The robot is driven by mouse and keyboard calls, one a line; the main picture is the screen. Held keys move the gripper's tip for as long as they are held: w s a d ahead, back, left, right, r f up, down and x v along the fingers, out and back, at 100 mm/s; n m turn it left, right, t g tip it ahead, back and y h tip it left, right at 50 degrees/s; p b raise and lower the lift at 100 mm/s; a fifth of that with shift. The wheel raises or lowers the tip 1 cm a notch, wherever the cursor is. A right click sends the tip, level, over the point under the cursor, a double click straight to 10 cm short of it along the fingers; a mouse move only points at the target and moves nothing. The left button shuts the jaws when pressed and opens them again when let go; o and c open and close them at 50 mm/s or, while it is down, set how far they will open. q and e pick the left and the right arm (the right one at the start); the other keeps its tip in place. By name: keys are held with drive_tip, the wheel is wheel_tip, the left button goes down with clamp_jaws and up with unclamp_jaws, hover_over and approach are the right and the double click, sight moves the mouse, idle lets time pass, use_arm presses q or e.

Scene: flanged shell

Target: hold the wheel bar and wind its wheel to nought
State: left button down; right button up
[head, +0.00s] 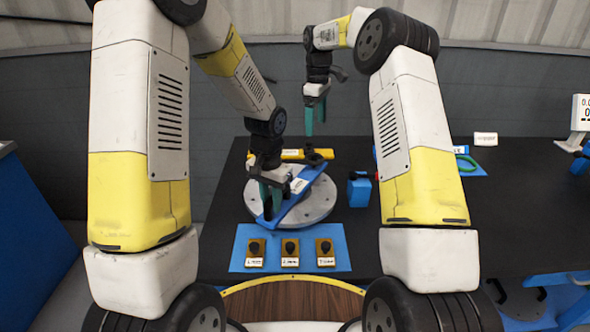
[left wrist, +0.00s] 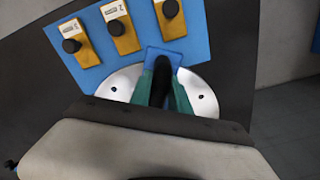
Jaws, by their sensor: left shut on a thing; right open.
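A blue bar (head: 296,197), seemingly the wheel bar, lies across a round grey flanged plate (head: 318,207) and carries a white label. My left gripper (head: 270,200) is shut on a black grip at the bar's near end; the left wrist view shows its green fingers (left wrist: 161,88) on both sides of the black grip (left wrist: 160,85), above the blue end (left wrist: 176,57). A dark knob (head: 314,157), perhaps the wheel, stands near the bar's far end; its reading cannot be made out. My right gripper (head: 315,118) is open and empty, raised above and behind the knob.
A yellow bar (head: 290,154) lies behind the plate. A blue mat (head: 240,262) in front holds yellow blocks with black knobs. A small blue block (head: 359,191) stands right of the plate. A green ring (head: 466,161) and a display (head: 582,112) are further right. Black table between is clear.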

idle(0.8)
use_arm(q)
drive_tip(key=c, duration=1.1)
unclamp_jaws()
drive_tip(key=shift+c, duration=0.2)
